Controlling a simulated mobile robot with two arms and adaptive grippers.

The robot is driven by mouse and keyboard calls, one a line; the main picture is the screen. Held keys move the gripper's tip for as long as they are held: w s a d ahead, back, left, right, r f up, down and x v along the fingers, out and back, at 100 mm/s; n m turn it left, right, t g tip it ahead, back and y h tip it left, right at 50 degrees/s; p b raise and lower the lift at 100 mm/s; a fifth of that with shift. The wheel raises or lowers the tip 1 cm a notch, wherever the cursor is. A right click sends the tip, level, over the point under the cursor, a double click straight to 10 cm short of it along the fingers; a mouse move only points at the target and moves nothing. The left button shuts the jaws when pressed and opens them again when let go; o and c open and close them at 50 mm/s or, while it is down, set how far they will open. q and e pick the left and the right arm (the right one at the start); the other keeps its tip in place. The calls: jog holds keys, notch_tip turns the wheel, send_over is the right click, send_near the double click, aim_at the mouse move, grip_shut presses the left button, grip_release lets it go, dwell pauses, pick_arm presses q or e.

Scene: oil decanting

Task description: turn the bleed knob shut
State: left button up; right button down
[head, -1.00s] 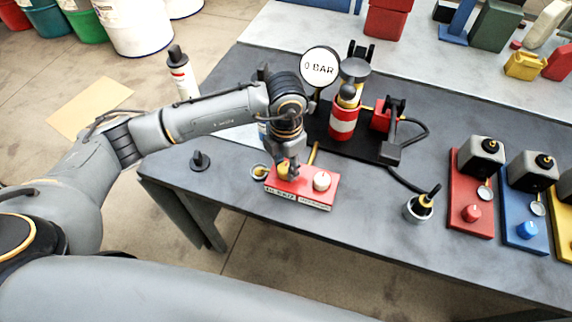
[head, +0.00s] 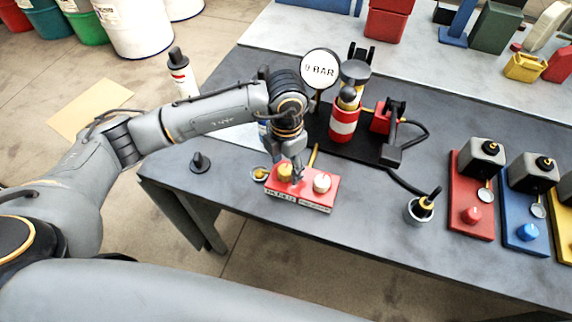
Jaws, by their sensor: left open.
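A red block (head: 289,188) near the table's front edge carries two round knobs, a yellow knob (head: 285,171) on its left and a cream-white knob (head: 322,184) on its right. Small labels run along the block's front, too blurred to read surely, so I cannot tell which knob is the bleed knob. My left gripper (head: 298,179) points down over the block, between the two knobs and just right of the yellow one. It is open and holds nothing visible. Whether a finger touches a knob is unclear. My right gripper is not in view.
Behind the block stand a round gauge (head: 319,69) reading 0 BAR and a red-and-white cylinder (head: 344,122). Red (head: 471,217) and blue (head: 524,231) stations stand farther right.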

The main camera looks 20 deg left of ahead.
aim_at(286, 168)
pick_arm(q)
notch_tip(286, 168, up, 11)
dwell(0.3)
jog(key=shift+r, duration=0.1)
